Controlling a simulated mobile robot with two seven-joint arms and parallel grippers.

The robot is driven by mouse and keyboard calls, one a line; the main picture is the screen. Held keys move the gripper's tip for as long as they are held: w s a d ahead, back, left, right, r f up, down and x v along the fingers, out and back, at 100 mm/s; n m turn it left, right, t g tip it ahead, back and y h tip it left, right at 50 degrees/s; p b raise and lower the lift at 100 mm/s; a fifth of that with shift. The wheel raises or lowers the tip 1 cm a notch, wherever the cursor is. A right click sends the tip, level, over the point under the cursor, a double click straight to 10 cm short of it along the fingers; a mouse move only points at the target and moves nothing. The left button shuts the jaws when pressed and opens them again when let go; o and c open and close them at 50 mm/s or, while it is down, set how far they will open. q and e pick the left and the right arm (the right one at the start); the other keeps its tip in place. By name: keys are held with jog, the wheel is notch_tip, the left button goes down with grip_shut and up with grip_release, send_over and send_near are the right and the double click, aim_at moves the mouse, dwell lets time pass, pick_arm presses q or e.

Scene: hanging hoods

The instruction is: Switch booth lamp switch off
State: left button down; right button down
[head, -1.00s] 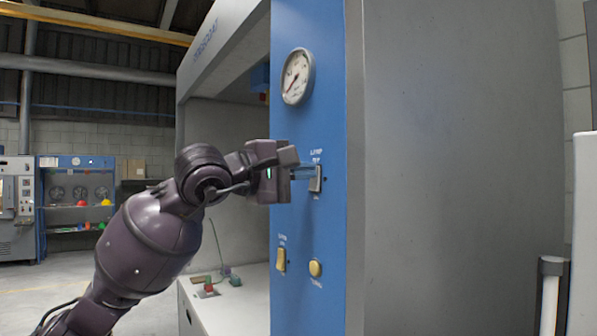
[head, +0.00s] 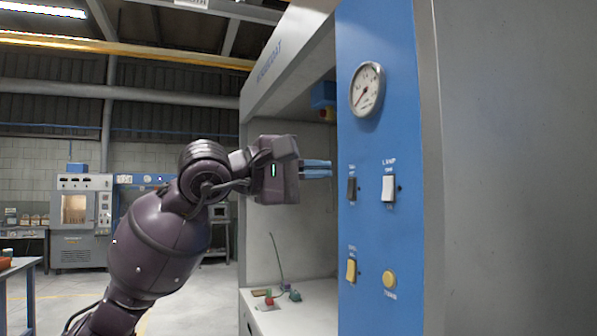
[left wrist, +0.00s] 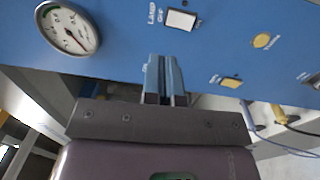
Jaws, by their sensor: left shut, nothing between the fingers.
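The lamp switch (head: 388,188) is a white rocker in a dark frame, under a "LAMP" label on the blue panel (head: 377,135). It also shows in the left wrist view (left wrist: 181,20), just beyond the fingertips. My left gripper (head: 329,169) has shut, blue, empty fingers. It is left of the panel's edge in the head view, apart from the lamp switch. In the left wrist view the shut fingers (left wrist: 164,60) point toward the panel below the lamp switch. I cannot read which way the rocker is set. My right gripper is not in view.
A dark switch (head: 352,189) sits left of the lamp switch. A yellow switch (head: 351,270) and a round yellow button (head: 390,279) are below. A round gauge (head: 366,89) is above. The open booth bay, with small coloured items (head: 269,298), lies behind my gripper.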

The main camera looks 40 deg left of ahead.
pick_arm(q)
jog(key=v, duration=0.3)
jog(key=shift+r, duration=0.2)
dwell(0.5)
